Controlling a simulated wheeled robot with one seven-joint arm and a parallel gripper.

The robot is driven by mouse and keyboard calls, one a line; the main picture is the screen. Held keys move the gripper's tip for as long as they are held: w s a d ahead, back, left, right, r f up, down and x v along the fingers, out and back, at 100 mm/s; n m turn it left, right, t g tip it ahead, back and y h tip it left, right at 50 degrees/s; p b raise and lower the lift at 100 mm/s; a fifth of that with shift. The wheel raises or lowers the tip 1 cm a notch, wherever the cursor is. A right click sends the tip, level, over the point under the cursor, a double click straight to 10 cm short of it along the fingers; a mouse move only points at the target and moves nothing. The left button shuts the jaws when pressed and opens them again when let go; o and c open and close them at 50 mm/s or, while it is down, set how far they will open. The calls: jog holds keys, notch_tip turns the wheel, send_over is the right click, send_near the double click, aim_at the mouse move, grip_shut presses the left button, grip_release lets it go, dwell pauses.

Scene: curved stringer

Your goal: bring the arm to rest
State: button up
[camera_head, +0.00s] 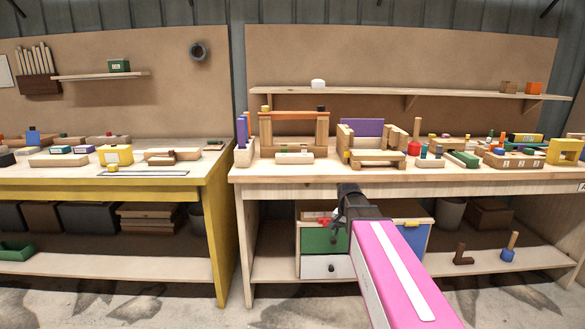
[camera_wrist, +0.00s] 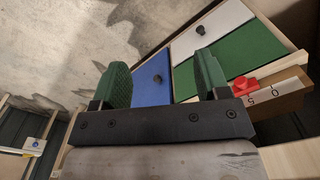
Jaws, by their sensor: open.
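My gripper (camera_wrist: 162,78) is open in the wrist view, with its two green fingers wide apart and nothing held between them. Behind the fingers is a drawer unit with a blue front (camera_wrist: 154,82), a green front (camera_wrist: 243,52) and a white front (camera_wrist: 210,28). In the head view my pink arm reaches from the bottom right towards the unit, with its dark end (camera_head: 339,232) in front of the unit's middle. The fingers are hard to make out there. The unit's green front (camera_head: 318,239) is left of the arm, and its blue front (camera_head: 413,236) is right.
A red piece (camera_wrist: 243,86) lies by a wooden part with numerals at the unit. The workbench (camera_head: 270,176) above holds several wooden toys. A lower shelf (camera_head: 270,265) carries the unit and a blue-based peg (camera_head: 508,253). A yellow-framed bench (camera_head: 212,215) stands left. Concrete floor is open in front.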

jog(key=s+a+f+n, duration=0.1)
jog(key=s+f+n, duration=0.5)
jog(key=s+f, duration=0.6)
jog(key=s, duration=0.4)
jog(key=shift+a, duration=0.2)
dwell(0.5)
